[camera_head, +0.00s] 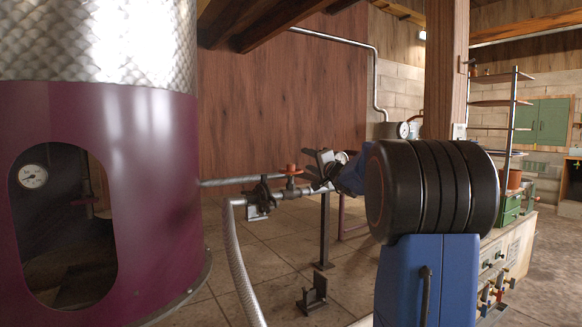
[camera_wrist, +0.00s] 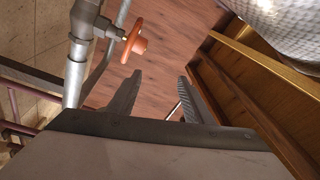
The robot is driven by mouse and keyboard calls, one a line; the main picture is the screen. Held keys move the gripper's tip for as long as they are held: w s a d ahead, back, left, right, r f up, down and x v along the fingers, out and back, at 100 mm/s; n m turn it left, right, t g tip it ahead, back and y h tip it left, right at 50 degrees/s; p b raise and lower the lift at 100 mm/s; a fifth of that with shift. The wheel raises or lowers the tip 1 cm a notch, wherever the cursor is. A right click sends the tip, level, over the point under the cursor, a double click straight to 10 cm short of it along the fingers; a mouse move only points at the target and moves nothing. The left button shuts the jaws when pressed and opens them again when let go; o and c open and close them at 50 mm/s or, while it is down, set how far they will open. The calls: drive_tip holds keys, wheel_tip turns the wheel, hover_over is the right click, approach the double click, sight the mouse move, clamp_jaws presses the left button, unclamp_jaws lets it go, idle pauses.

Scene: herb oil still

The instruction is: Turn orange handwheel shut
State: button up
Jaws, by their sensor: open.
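The orange handwheel (camera_head: 291,169) sits on a valve on the grey pipe (camera_head: 228,181) in the head view, just left of my gripper (camera_head: 322,168). In the wrist view the orange handwheel (camera_wrist: 136,41) is upper left, on a short stem out of the grey pipe fitting (camera_wrist: 77,52). My gripper (camera_wrist: 158,76) is open, with both fingers apart and nothing between them. The wheel appears beyond the left fingertip, outside the gap. Whether finger and wheel touch cannot be told.
A large purple and steel vessel (camera_head: 150,190) fills the left. A braided hose (camera_head: 241,265) hangs below the pipe. A dark post (camera_head: 324,235) stands under the pipe. A wooden column (camera_head: 446,70) and a bench (camera_head: 520,240) are at right. The tiled floor between is mostly open.

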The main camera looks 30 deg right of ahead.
sight(294, 165)
drive_tip(key=s+d+f+m+g+y, duration=0.1)
drive_tip(key=s+d+f+m+y, duration=0.15)
drive_tip(key=m, duration=0.65)
drive_tip(key=s+d+f+m+g+y, duration=0.15)
drive_tip(key=m+y, duration=0.25)
drive_tip(key=m, duration=0.5)
drive_tip(key=shift+t, duration=0.35)
drive_tip(key=x, duration=1.7)
drive_tip(key=shift+w+r, duration=0.2)
drive_tip(key=shift+r, duration=0.1)
drive_tip(key=c, duration=1.1)
drive_tip(key=shift+o, duration=0.2)
